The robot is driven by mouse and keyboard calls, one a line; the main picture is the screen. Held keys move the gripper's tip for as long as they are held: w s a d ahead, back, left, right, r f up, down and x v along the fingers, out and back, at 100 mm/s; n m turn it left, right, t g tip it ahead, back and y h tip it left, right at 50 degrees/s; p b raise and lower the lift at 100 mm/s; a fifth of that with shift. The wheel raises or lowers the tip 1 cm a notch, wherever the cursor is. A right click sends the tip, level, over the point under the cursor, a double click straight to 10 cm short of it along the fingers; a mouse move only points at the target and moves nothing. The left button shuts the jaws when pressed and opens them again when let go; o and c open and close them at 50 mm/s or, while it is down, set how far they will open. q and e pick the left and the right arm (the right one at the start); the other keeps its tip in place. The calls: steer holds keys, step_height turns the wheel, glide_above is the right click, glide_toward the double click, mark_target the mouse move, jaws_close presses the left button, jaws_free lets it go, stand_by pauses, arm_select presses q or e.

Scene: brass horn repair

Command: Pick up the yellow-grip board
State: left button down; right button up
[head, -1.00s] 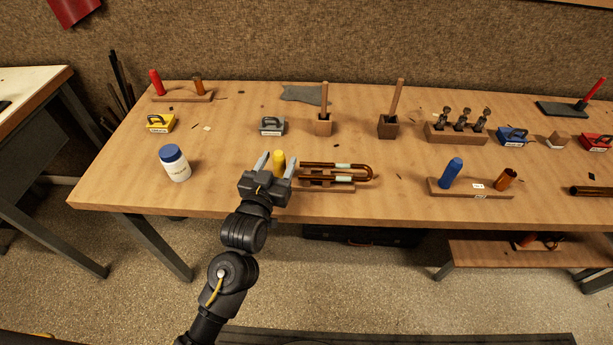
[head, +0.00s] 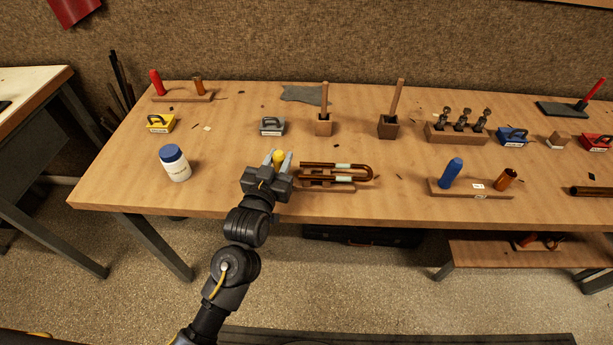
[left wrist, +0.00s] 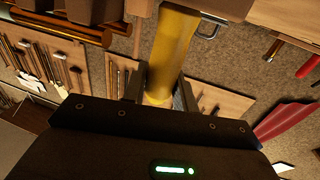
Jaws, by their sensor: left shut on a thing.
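The yellow-grip board (head: 345,188) lies near the front edge of the bench, with a copper-brown U-shaped tube (head: 318,179) on it. Its upright yellow grip (head: 279,155) stands at its left end. My left gripper (head: 277,162) is shut on this grip, one finger on each side. In the left wrist view the yellow grip (left wrist: 172,50) runs up between the fingers (left wrist: 160,92), and part of the brown tube (left wrist: 60,29) shows at upper left. The gripper hides the lower grip and the board's left end. My right gripper is not in view.
A white jar with a blue lid (head: 175,164) stands left of my gripper. A grey-handled block (head: 272,126) and wooden holders (head: 388,127) stand behind. A blue-grip board (head: 470,190) lies to the right. The bench between the jar and my gripper is clear.

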arm_select(q)
step_height(320, 180, up, 10)
steer(key=shift+r, duration=0.1)
stand_by(0.5)
steer(key=shift+f, duration=0.2)
steer(key=shift+f, duration=4.7)
steer(key=shift+f, duration=0.1)
steer(key=c, duration=1.2)
jaws_free()
steer(key=shift+c, duration=0.2)
